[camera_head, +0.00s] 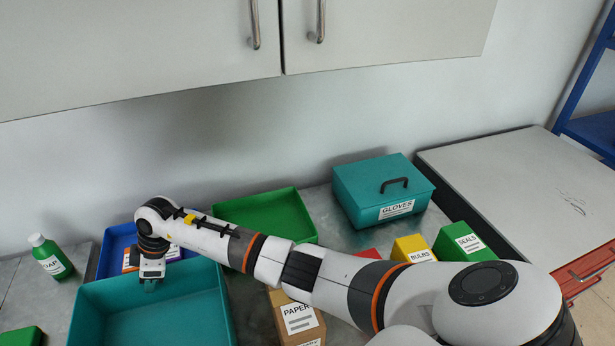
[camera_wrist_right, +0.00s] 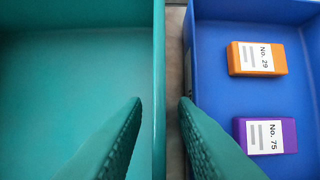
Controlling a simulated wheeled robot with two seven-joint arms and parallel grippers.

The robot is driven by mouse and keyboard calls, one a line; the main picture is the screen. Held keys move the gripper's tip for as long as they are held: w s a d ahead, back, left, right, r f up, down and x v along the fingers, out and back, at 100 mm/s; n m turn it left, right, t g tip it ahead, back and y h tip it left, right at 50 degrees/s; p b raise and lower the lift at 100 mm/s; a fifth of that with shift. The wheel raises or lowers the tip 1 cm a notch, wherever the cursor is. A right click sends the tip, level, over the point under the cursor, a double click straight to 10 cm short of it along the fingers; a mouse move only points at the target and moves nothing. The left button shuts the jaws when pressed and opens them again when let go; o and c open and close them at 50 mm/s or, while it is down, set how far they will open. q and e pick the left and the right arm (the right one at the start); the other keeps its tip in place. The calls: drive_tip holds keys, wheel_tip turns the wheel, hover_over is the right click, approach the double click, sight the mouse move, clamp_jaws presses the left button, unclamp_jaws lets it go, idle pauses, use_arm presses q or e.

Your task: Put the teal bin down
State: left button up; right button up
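The teal bin (camera_head: 217,309) is an open, empty-looking box at the front left of the counter in the head view. It fills the left of the right wrist view (camera_wrist_right: 75,85). My right gripper (camera_head: 151,285) points down at the bin's back wall. In the wrist view its two fingers (camera_wrist_right: 161,105) stand on either side of the bin's wall, one inside and one outside. A gap shows between each finger and the wall, so the gripper looks open. The bin looks level and seems to rest on the counter. My left gripper is out of view.
A blue bin (camera_wrist_right: 225,130) with an orange box (camera_wrist_right: 257,59) and a purple box (camera_wrist_right: 266,136) is close beside the teal bin. A green tray (camera_head: 265,212), a lidded teal gloves box (camera_head: 372,190) and a green bottle (camera_head: 50,257) stand nearby. Cabinets hang above.

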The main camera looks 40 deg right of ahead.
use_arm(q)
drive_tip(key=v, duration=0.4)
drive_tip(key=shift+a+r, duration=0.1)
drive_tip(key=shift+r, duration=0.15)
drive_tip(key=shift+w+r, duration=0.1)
use_arm(e)
drive_tip(key=v, duration=1.2)
drive_tip(key=shift+s+f, duration=0.1)
